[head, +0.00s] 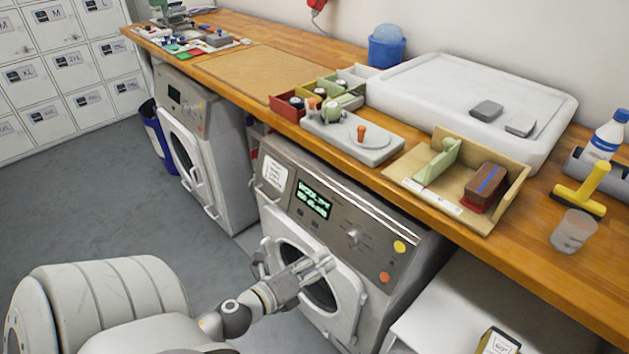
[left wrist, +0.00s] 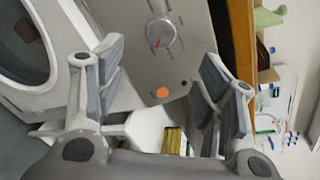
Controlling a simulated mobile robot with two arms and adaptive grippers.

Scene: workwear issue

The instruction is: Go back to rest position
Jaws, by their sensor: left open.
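My left gripper (head: 318,269) is in front of the nearer washing machine (head: 345,215), by its round door (head: 345,290). In the left wrist view the two fingers of my left gripper (left wrist: 158,95) are spread apart with nothing between them. Behind them that view shows the machine's grey panel with a knob (left wrist: 160,32) and an orange button (left wrist: 162,92). I cannot tell from the head view whether the gripper touches the door. My right gripper is not in view.
A long wooden counter (head: 560,265) runs above the machines. A second machine (head: 205,150) stands farther left. Grey floor (head: 100,200) is clear before the lockers (head: 60,65).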

